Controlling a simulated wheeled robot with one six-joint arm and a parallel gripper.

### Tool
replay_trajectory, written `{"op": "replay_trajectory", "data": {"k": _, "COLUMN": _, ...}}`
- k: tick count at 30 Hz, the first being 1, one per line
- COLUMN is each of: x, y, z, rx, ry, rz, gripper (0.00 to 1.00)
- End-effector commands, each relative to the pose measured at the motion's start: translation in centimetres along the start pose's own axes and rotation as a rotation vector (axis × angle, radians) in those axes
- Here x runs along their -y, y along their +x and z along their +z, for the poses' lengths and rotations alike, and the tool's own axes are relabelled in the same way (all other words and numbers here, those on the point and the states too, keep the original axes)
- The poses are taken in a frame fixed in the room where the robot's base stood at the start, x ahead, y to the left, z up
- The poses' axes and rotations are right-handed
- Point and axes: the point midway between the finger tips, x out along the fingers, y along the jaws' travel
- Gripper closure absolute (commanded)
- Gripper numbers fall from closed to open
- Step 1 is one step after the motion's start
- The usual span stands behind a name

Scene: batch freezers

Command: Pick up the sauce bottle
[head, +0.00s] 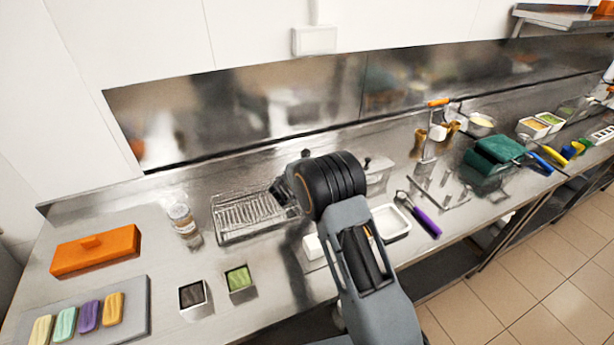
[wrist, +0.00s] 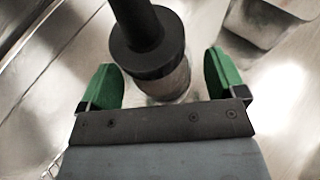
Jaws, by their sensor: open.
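The sauce bottle (wrist: 148,48) shows in the wrist view with a black nozzle and broad black collar over a clear, brownish body. My gripper (wrist: 162,82) is open, its green fingertips apart on the left and right of the bottle's body. Gaps show between the fingers and the body, and nothing is gripped. The lower end of the bottle is hidden by my gripper's palm. In the head view my arm covers most of this spot, and I cannot make out the bottle for certain there.
A wire rack (head: 240,218) lies left of my arm on the steel counter. Two small square tubs, green (head: 239,279) and dark (head: 193,296), sit in front. A white tray (head: 391,221) and purple-handled tool (head: 428,223) lie right.

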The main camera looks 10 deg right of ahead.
Motion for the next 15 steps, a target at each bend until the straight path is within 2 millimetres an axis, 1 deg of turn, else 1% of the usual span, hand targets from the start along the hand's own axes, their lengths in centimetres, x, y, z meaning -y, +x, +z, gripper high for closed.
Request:
{"op": "replay_trajectory", "data": {"k": 6, "x": -0.01, "y": 0.03, "z": -0.03, "rx": 0.000, "ry": 0.000, "rz": 0.000, "gripper": 0.12}}
{"op": "replay_trajectory", "data": {"k": 15, "x": 0.01, "y": 0.01, "z": -0.02, "rx": 0.000, "ry": 0.000, "rz": 0.000, "gripper": 0.40}}
